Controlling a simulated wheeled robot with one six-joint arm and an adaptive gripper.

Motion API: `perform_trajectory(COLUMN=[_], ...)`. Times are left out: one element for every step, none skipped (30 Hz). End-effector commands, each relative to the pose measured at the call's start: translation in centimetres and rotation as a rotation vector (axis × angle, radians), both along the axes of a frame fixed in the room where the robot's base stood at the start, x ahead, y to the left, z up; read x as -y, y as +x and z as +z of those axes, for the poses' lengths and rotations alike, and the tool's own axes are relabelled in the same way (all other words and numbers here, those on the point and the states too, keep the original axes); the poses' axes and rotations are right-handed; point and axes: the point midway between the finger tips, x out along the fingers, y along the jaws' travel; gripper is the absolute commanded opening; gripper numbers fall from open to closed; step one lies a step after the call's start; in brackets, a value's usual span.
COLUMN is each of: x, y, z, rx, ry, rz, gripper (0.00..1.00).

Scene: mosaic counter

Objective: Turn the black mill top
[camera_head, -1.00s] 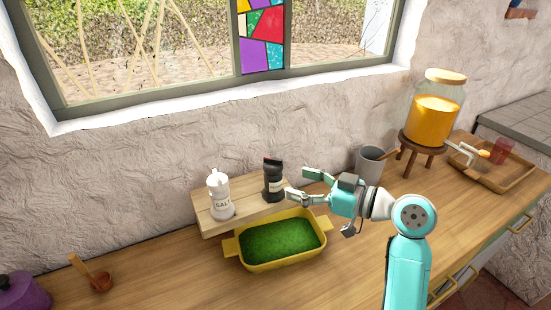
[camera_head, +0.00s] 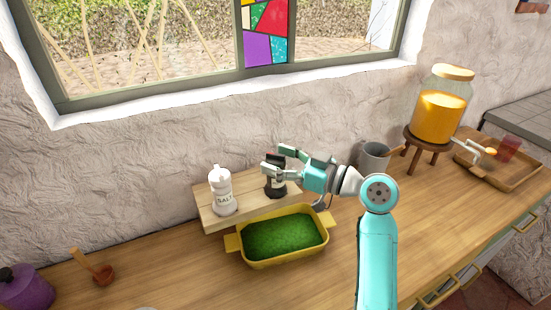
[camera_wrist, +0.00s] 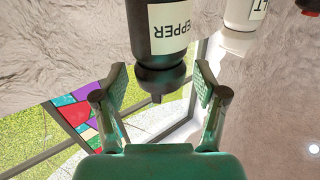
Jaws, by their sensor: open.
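The black pepper mill (camera_head: 279,188) stands upright on a raised wooden board. In the wrist view the mill (camera_wrist: 160,40) appears upside down, with a "PEPPER" label and its narrower top (camera_wrist: 162,78) toward my gripper. My gripper (camera_head: 274,160) is open at the height of the mill top. In the wrist view its two fingers (camera_wrist: 160,88) lie to either side of the top, with gaps on both sides. In the head view my fingers partly hide the mill's upper part.
A white salt mill (camera_head: 222,192) stands left of the pepper mill on the wooden board (camera_head: 245,192). A yellow dish (camera_head: 286,262) with green contents sits in front. A grey mug (camera_head: 373,157) and a juice dispenser (camera_head: 440,108) stand to the right.

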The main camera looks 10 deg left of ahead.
Motion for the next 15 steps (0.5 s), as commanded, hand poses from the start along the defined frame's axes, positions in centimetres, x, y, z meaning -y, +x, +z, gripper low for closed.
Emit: perform_trajectory(x=[-0.37,-0.51,-0.65,-0.71,-0.76,-0.78,-0.79,-0.79,-0.78,-0.77,-0.77,-0.76,-0.76,-0.75,-0.75], y=[0.1,0.15,0.2,0.23,0.25,0.27,0.27,0.27,0.28,0.28,0.28,0.27,0.27,0.27,0.27], z=[0.03,0.02,0.01,0.0,-0.01,-0.02,-0.02,-0.02,-0.02,-0.02,-0.02,-0.02,-0.02,-0.02,-0.03], rx=[0.0,0.0,0.0,0.0,0.0,0.0,0.0,0.0,0.0,0.0,0.0,0.0,0.0,0.0,0.0], ry=[0.001,0.001,0.0,0.0,0.0,0.0,0.0,0.0,0.0,0.0,0.0,0.0,0.0,0.0,0.0], rz=[0.001,0.001,0.001,0.0,0.0,0.0,0.0,0.0,0.0,0.0,0.0,0.0,0.0,0.0,0.0], gripper=[0.72,0.72,0.72,0.72,0.72,0.72,0.72,0.72,0.72,0.72,0.72,0.72,0.64,0.57,0.47])
